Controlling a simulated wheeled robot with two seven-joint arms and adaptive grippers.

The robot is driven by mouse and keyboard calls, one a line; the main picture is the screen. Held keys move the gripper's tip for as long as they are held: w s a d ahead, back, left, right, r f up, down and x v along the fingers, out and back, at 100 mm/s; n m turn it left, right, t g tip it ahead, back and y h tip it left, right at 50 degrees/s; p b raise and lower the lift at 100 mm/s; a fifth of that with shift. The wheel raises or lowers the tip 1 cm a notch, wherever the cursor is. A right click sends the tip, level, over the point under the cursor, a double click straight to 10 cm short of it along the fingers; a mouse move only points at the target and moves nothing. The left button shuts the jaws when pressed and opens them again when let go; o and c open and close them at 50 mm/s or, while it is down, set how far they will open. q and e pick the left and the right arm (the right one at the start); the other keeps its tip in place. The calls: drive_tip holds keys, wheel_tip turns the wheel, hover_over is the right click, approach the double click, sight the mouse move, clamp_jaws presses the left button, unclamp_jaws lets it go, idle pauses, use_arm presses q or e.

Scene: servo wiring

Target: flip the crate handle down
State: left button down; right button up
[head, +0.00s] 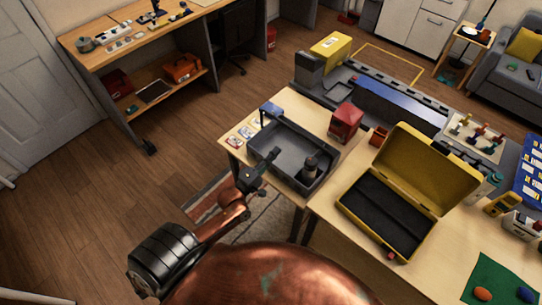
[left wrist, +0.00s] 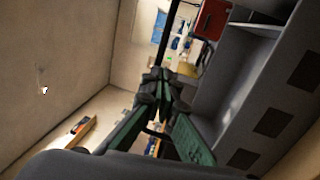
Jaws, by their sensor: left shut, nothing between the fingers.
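The grey open crate (head: 324,177) stands on the near left part of the wooden table. A blue-topped bar (head: 271,108) rises at its far left end; it looks like the handle, standing up. My left gripper (head: 273,155) is shut and empty at the crate's near left long side, by the rim. I cannot tell whether it touches the rim. In the left wrist view the shut fingers (left wrist: 160,77) point along the crate's grey wall (left wrist: 225,90), and a thin dark upright bar (left wrist: 173,30) shows beyond them. My right gripper is out of view.
A dark cylinder (head: 310,165) stands inside the crate. A red box (head: 345,121) is behind it, and an open yellow toolbox (head: 430,165) is to the right. Small cards (head: 246,132) lie at the table's left corner. Open floor lies left of the table.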

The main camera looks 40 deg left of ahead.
use_arm(q)
drive_tip(key=p+x, duration=0.1)
drive_tip(key=x, duration=0.8)
